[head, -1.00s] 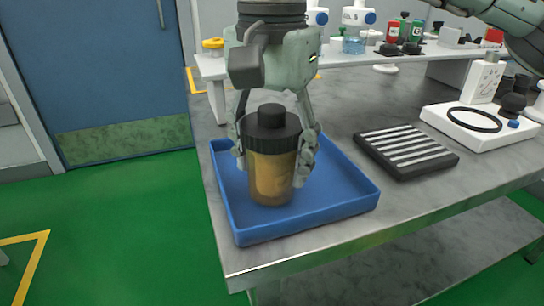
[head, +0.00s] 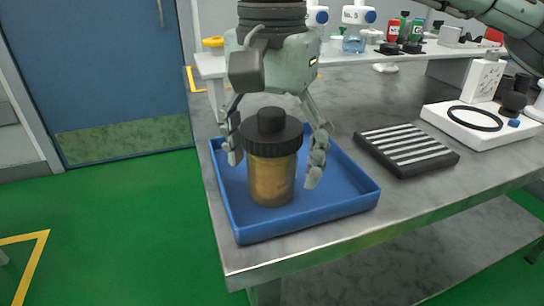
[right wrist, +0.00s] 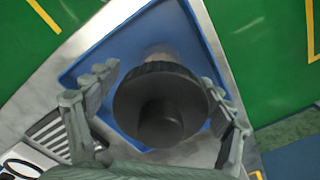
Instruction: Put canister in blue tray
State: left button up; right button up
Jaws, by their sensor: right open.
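The canister (head: 271,178), amber with a black ribbed lid, stands upright inside the blue tray (head: 340,207), in its left part. My right gripper (head: 272,167) is open around the canister, with a finger on each side and a visible gap to the right finger. In the right wrist view, the canister's black lid (right wrist: 160,105) lies between the spread fingers, with the blue tray (right wrist: 98,62) around it. The canister's base is partly hidden there by its lid. My left gripper is not in view.
The tray sits at the left corner of a grey metal table (head: 420,205). A black block with white stripes (head: 406,149) lies right of the tray. A white device with a black ring (head: 474,119) stands further right. A white shelf with bottles runs along the back.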

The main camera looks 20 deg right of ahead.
jog(key=shift+r, duration=0.3)
notch_tip(320, 180, up, 11)
jog(key=shift+f+p, duration=0.15)
jog(key=shift+p, duration=0.25)
jog(key=shift+r, duration=0.45)
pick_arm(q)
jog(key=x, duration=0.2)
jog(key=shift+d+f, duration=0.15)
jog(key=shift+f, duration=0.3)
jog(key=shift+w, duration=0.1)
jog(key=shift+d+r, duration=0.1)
pick_arm(e)
jog(key=shift+s, duration=0.1)
